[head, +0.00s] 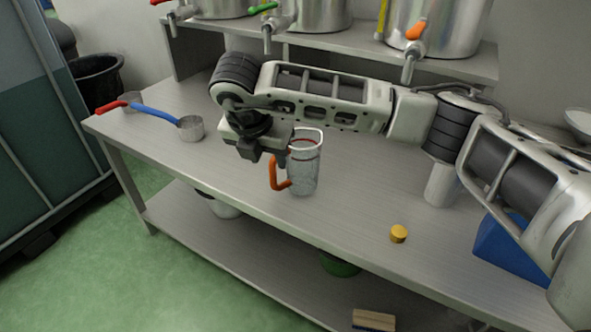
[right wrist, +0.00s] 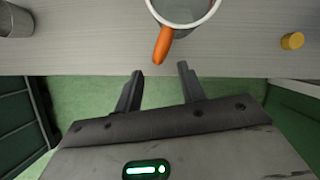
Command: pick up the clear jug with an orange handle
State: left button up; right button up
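The clear jug (head: 304,172) with an orange handle (head: 275,174) stands upright on the steel table. Its handle points left, toward the table's front edge, in the head view. The right wrist view shows the jug's white rim (right wrist: 187,22) at the top and the orange handle (right wrist: 162,46) pointing down toward the fingers. My right gripper (head: 264,152) is at the handle side of the jug, and its fingers (right wrist: 160,72) are apart with nothing between them. The handle end lies just beyond the fingertips in the wrist view. My left gripper is not in view.
Scoops with a blue handle (head: 155,113) and a red handle (head: 112,106) lie at the table's left. A yellow cap (head: 398,233), a pale cylinder (head: 440,186) and a blue object (head: 508,248) are on the right. Steel tanks (head: 437,28) with taps stand on the raised shelf behind.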

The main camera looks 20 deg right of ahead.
aim_at(270, 166)
jog(key=x, duration=0.6)
jog(key=shift+w+f+b, duration=0.15)
jog(key=shift+f+b, duration=0.25)
grip_shut()
